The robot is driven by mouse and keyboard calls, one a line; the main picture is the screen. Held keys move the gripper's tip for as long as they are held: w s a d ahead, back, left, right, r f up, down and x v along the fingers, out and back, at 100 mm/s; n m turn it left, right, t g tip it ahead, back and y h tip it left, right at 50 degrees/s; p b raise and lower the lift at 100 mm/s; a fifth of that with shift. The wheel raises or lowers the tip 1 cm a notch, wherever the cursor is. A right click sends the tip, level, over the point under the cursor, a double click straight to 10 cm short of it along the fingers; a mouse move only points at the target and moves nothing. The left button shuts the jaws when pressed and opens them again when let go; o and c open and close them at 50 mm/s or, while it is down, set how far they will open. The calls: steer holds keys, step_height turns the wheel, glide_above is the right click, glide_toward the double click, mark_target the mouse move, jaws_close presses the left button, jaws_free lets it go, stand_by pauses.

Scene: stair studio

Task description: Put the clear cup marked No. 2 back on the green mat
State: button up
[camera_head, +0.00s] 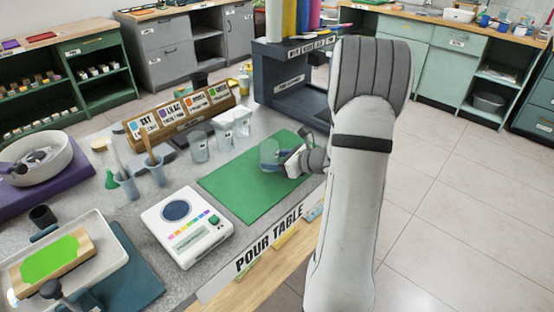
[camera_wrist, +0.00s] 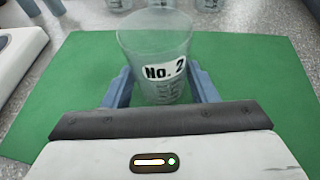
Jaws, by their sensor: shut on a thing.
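The clear cup marked No. 2 (camera_wrist: 158,50) is upright between the two fingers of my gripper (camera_wrist: 162,88) in the wrist view. My gripper is shut on it, one finger on each side. In the head view the cup (camera_head: 269,154) shows over the green mat (camera_head: 236,190), towards its right part, with my gripper (camera_head: 284,160) at its right side. The green mat also fills much of the wrist view (camera_wrist: 70,95) around and below the cup. I cannot tell whether the cup's base touches the mat.
Several other clear cups (camera_head: 199,147) stand behind the mat. A white scale (camera_head: 186,227) is left of the mat. A wooden rack of labelled cards (camera_head: 182,114) and a dark blue stand (camera_head: 296,90) are at the back. The mat's left and front parts are bare.

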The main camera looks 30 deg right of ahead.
steer(key=o, duration=1)
steer(key=shift+c, duration=0.2)
